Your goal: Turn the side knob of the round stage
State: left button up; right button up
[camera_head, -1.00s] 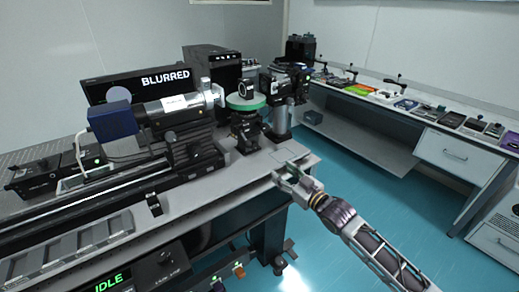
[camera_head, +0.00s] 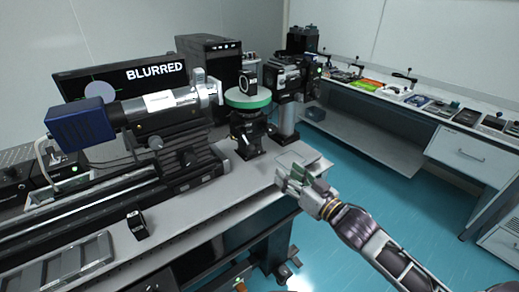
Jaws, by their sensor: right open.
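The round stage (camera_head: 248,99) has a green rim and stands on a black mount (camera_head: 247,130) near the right end of the optical table. A small black holder with a round opening (camera_head: 247,82) stands on top of it. I cannot make out the side knob clearly at this size. My right gripper (camera_head: 296,178) is open and empty. It is at the table's right front edge, in front of and to the right of the stage, apart from it. My left gripper is not in view.
A blue and silver camera tube (camera_head: 150,108) lies left of the stage on a black rail. A screen (camera_head: 125,78) behind reads "BLURRED". A black post-mounted device (camera_head: 286,85) stands right of the stage. Blue floor (camera_head: 365,185) separates this table from a side bench (camera_head: 455,150).

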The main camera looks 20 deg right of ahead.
aim_at(259, 149)
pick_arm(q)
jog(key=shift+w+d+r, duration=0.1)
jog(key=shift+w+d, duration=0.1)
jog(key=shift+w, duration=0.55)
pick_arm(e)
jog(key=shift+a+r, duration=0.1)
jog(key=shift+r, duration=0.1)
jog(key=shift+w+a, duration=0.1)
jog(key=shift+w, duration=0.05)
jog(key=shift+w+a, duration=0.15)
jog(key=shift+w, duration=0.4)
jog(key=shift+x, duration=3.15)
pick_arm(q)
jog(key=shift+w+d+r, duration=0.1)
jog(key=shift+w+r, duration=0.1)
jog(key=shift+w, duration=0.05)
pick_arm(e)
jog(key=shift+x, duration=2.95)
